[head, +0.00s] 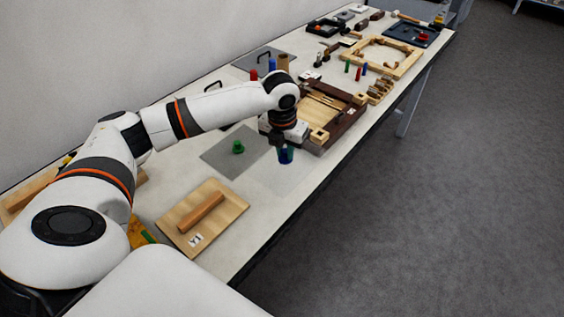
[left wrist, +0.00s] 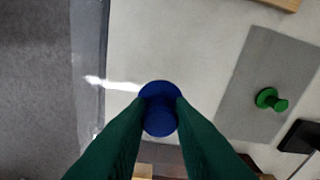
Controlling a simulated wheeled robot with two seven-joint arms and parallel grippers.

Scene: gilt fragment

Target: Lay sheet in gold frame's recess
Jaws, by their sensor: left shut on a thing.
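My left gripper (head: 283,147) points down over the near part of the table. In the left wrist view its green fingers (left wrist: 160,112) are shut on a blue knob (left wrist: 159,121). The knob also shows in the head view (head: 285,156). A faint clear sheet (head: 290,178) spreads around the knob, near the table's front edge; I cannot tell if it touches the table. A pale golden wooden frame (head: 352,58) lies farther along the table, with an open middle. My right gripper is not in view.
A grey plate (head: 222,155) with a green knob (head: 238,147) lies left of the gripper. A dark-rimmed wooden tray (head: 345,125) stands just beyond it. A wooden board (head: 225,222) with a bar handle lies nearer me. Small coloured pegs (head: 358,73) stand by the frame.

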